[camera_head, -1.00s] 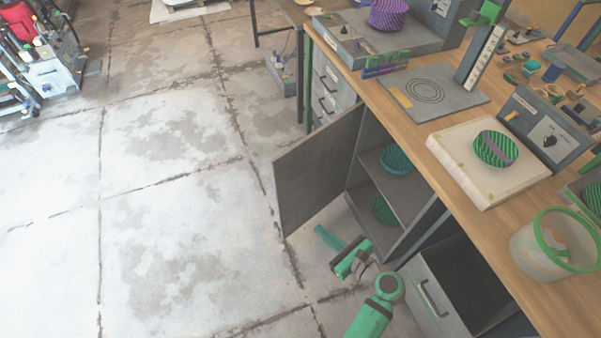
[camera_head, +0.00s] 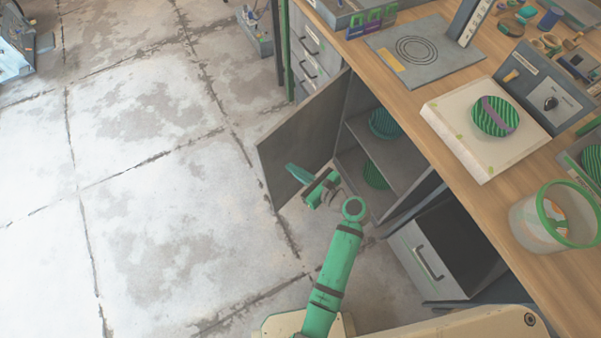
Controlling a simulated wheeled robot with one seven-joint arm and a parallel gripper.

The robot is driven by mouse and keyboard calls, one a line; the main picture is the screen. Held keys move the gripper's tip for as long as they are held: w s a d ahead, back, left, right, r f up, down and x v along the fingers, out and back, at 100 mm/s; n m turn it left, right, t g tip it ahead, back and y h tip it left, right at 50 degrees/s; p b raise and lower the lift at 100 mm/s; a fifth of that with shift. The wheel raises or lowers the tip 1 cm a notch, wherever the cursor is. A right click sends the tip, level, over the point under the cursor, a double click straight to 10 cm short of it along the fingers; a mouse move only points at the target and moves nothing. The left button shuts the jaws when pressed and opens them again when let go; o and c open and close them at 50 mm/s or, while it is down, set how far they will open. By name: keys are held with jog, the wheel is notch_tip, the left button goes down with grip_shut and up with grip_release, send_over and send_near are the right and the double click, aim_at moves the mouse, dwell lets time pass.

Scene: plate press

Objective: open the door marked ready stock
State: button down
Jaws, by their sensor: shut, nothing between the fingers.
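The cabinet door (camera_head: 292,140) under the workbench stands wide open, swung out to the left, with its inner face towards me. No marking can be read on it from this side. The open cabinet has a shelf (camera_head: 393,155), with a green-blue striped round thing (camera_head: 384,124) on it and a green striped one (camera_head: 375,175) below. My gripper (camera_head: 291,170) is shut and empty. Its fingers point left and overlap the door's inner face in the picture; I cannot tell whether they touch it.
The wooden worktop (camera_head: 400,97) carries a white slab (camera_head: 483,155), a striped bowl (camera_head: 494,116) and a clear green-rimmed bin (camera_head: 533,226). The concrete floor (camera_head: 150,220) to the left is clear.

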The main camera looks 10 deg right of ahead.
aim_at(272, 153)
jog(key=x, duration=0.4)
jog(key=r+x, duration=0.1)
jog(key=x, duration=0.2)
jog(key=shift+w+a+r, duration=0.1)
jog(key=shift+w+a, duration=0.05)
jog(key=shift+w, duration=0.1)
